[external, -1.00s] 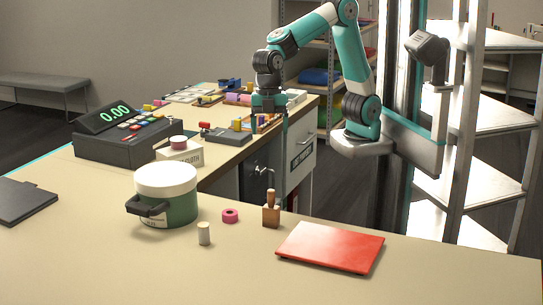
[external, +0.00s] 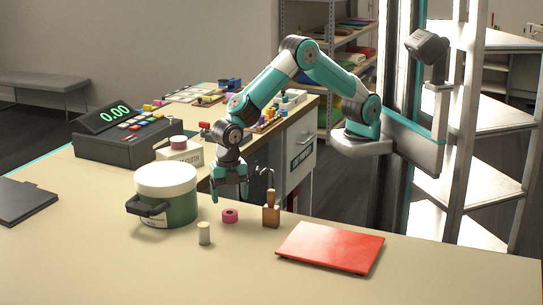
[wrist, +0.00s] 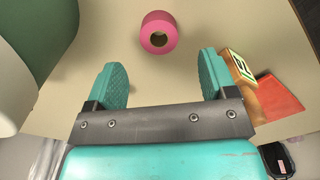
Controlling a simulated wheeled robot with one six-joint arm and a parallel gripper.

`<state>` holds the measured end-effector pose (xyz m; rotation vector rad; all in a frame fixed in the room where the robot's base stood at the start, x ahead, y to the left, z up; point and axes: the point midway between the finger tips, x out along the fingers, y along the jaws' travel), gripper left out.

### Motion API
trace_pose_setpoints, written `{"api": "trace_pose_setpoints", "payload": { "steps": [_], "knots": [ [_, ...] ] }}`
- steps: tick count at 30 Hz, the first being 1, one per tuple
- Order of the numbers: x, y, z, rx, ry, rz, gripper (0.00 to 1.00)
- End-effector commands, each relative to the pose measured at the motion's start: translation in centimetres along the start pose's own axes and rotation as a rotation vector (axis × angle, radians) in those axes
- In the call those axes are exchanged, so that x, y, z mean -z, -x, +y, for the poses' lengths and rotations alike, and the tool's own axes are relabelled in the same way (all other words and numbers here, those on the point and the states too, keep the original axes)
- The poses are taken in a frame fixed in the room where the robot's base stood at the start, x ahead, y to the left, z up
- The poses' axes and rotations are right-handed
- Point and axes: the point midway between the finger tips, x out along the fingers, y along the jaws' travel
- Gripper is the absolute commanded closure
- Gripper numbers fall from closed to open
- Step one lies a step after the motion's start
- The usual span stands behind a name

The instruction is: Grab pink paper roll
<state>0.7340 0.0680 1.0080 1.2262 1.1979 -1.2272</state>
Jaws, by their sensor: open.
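The pink paper roll (external: 230,216) is a short ring lying flat on the beige counter, between the green pot and the wooden block. In the wrist view the pink paper roll (wrist: 158,33) shows its hole, ahead of the fingertips and roughly centred between them. My gripper (external: 229,195) hangs above the counter, pointing down, just behind the roll in the external view. In the wrist view my gripper (wrist: 162,78) has its two teal fingers spread wide with nothing between them. The gripper and the roll are apart.
The green pot with a white lid (external: 167,194) stands close left of the roll. A small pale cylinder (external: 204,234) is in front, and a red flat case (external: 331,247) lies farther right.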

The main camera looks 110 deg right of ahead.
Motion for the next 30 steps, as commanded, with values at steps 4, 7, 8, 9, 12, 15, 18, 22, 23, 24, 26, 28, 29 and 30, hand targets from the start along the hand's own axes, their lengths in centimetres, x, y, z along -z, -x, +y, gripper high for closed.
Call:
{"api": "trace_pose_setpoints", "payload": {
  "steps": [4, 7, 8, 9, 12, 15, 18, 22, 23, 24, 26, 28, 29, 30],
  "knots": [
    [0.0, -1.0, 0.0, 0.001, 0.0, 0.0, 0.22],
    [-0.1, -1.8, 0.0, 0.003, -0.001, -0.001, 0.22],
    [-0.1, -2.2, 0.0, 0.004, -0.001, -0.001, 0.22],
    [-0.1, -2.8, 0.0, 0.004, -0.001, -0.001, 0.22],
    [-0.2, -4.5, 0.0, 0.005, 0.0, -0.001, 0.22],
    [-0.2, -5.7, 0.1, 0.003, 0.0, -0.001, 0.22],
    [-0.1, -6.2, 0.1, -0.001, 0.0, 0.001, 0.22],
    [-0.1, -6.2, 0.1, -0.001, 0.0, 0.001, 0.22],
    [-0.1, -6.2, 0.1, -0.001, 0.0, 0.001, 0.22],
    [-0.1, -6.2, 0.1, -0.001, 0.0, 0.001, 0.24],
    [-0.1, -6.2, 0.1, -0.001, 0.0, 0.001, 0.38],
    [-0.1, -6.2, 0.1, -0.001, 0.0, 0.001, 0.54],
    [-0.1, -6.2, 0.1, -0.001, 0.0, 0.001, 0.61],
    [-0.1, -6.2, 0.1, -0.001, 0.0, 0.001, 0.7]
  ]
}}
